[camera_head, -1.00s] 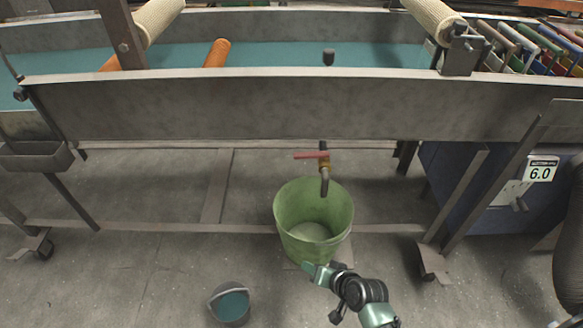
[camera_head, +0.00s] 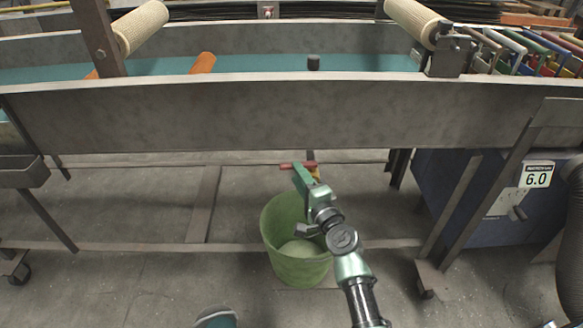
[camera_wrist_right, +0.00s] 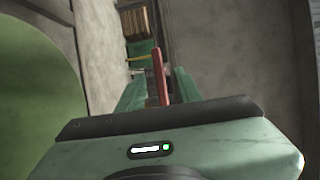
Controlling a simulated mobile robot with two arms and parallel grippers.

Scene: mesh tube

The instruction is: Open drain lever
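The red drain lever (camera_head: 287,166) lies level under the long metal trough (camera_head: 250,115), on a brass-coloured valve. My right gripper (camera_head: 303,174) is at the lever and hides most of the valve and its spout. In the right wrist view, the red lever (camera_wrist_right: 160,76) stands between the two green fingers of my right gripper (camera_wrist_right: 158,90). The fingers are apart on either side of it, and I cannot tell whether either touches it.
A green bucket (camera_head: 283,225) stands under the valve, just below my right gripper. Metal legs and a blue cabinet (camera_head: 470,190) are at right. The floor at left is mostly clear.

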